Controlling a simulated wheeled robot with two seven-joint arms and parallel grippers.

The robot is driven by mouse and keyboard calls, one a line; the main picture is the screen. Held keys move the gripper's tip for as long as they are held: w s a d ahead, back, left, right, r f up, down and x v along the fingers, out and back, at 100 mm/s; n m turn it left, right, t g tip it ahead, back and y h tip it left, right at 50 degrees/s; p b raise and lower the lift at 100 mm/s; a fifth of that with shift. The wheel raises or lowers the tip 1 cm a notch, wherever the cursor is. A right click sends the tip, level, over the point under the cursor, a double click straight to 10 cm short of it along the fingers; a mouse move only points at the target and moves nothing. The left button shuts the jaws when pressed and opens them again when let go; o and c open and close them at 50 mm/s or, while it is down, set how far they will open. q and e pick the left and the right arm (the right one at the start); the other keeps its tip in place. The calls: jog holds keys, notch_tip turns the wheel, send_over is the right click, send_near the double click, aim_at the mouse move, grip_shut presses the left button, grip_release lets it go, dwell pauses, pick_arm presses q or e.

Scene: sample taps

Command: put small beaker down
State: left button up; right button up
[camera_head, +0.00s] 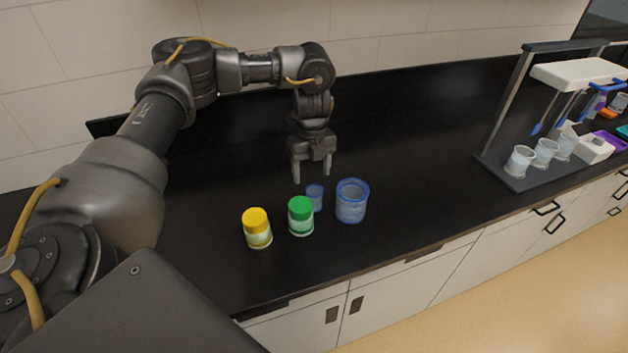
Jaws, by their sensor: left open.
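The small beaker (315,198) is blue and clear and stands upright on the black counter, between the green-capped jar and the large beaker. The large beaker (351,203) is blue and clear and stands just right of it. My left gripper (312,174) points down with its fingers apart, just above and behind the small beaker. Nothing shows between its fingers, and it looks apart from the beaker. The green-capped jar (301,216) partly hides the small beaker's left side. My right gripper does not show.
A yellow-capped jar (257,228) stands left of the green one. A rack (518,178) with several clear beakers and hanging tools stands at the right, near a white device (594,149). The black counter (420,170) is clear between the large beaker and the rack.

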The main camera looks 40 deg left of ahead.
pick_arm(q)
jog(key=n, duration=0.2)
send_over(313, 194)
jog(key=s, duration=0.1)
jog(key=shift+n+t, duration=0.3)
jog(key=f, duration=0.3)
jog(key=d+f, duration=0.1)
jog(key=f, duration=0.1)
jog(key=shift+s+f+b, duration=0.15)
jog(key=shift+f+b, duration=0.15)
jog(key=shift+f, duration=0.25)
notch_tip(313, 194, down, 4)
jog(key=shift+r+p, duration=0.2)
jog(key=shift+p, duration=0.95)
jog(key=shift+f, duration=0.55)
jog(key=c, duration=1.1)
jog(key=shift+r+b, duration=0.95)
jog(key=shift+r, duration=1.4)
notch_tip(313, 194, up, 5)
jog(key=shift+r, duration=0.2)
